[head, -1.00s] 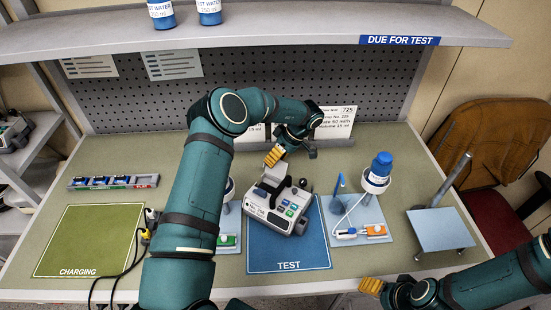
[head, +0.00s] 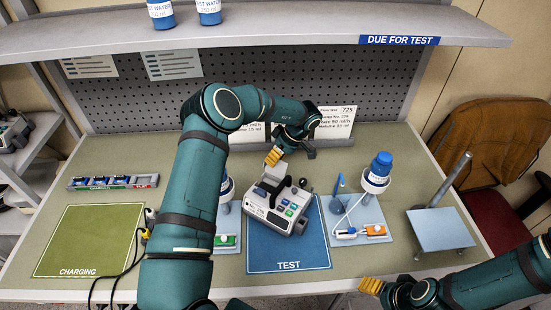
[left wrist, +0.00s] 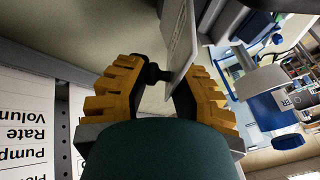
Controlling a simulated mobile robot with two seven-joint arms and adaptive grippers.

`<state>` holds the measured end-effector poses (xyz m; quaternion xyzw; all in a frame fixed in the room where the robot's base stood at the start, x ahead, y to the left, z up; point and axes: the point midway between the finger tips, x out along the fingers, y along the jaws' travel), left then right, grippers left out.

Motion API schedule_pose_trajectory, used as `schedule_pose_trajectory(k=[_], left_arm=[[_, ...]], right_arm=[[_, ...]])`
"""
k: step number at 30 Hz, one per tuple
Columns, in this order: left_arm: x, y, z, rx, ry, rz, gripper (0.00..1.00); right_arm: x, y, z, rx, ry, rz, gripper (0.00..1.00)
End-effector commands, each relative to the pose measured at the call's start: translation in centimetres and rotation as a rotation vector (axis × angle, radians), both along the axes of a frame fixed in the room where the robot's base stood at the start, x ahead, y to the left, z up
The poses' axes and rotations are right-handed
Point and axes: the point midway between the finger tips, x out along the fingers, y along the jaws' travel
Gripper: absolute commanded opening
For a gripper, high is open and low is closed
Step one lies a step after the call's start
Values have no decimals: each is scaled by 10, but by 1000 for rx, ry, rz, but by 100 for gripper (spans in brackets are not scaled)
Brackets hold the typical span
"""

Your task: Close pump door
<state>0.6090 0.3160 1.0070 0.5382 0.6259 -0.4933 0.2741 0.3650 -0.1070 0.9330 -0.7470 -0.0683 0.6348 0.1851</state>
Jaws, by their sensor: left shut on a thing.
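The grey pump (head: 281,212) sits on the blue TEST mat (head: 290,258), its buttons and small screen facing up. Its door (head: 276,173) stands raised at the back of the pump, apart from the body. My left gripper (head: 274,157) is at the top of the door. In the left wrist view its yellow fingers (left wrist: 165,90) are on either side of a dark knob and the pale door panel (left wrist: 180,45); the exact contact is partly hidden. My right gripper (head: 371,286) is at the front edge, away from the pump, with its finger opening unclear.
Bottle stands with tubing flank the pump: one at the left (head: 226,195), partly behind my left arm, and one at the right (head: 376,178). Printed cards (head: 337,122) stand behind. The green CHARGING mat (head: 90,240) is bare. A metal stand (head: 440,230) is at the right.

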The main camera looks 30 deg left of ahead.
Motion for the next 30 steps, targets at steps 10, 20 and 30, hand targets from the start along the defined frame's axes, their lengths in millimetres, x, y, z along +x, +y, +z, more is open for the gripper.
schedule_pose_trajectory(k=[10,20,30], left_arm=[[-15,1,5,-18,-229,-3,0],[-27,1,6,-33,-448,-3,0],[-32,2,6,-40,-551,-1,0]], right_arm=[[0,0,0,0,0,0,67],[0,0,-3,0,0,0,67],[0,0,-7,0,-1,-1,67]])
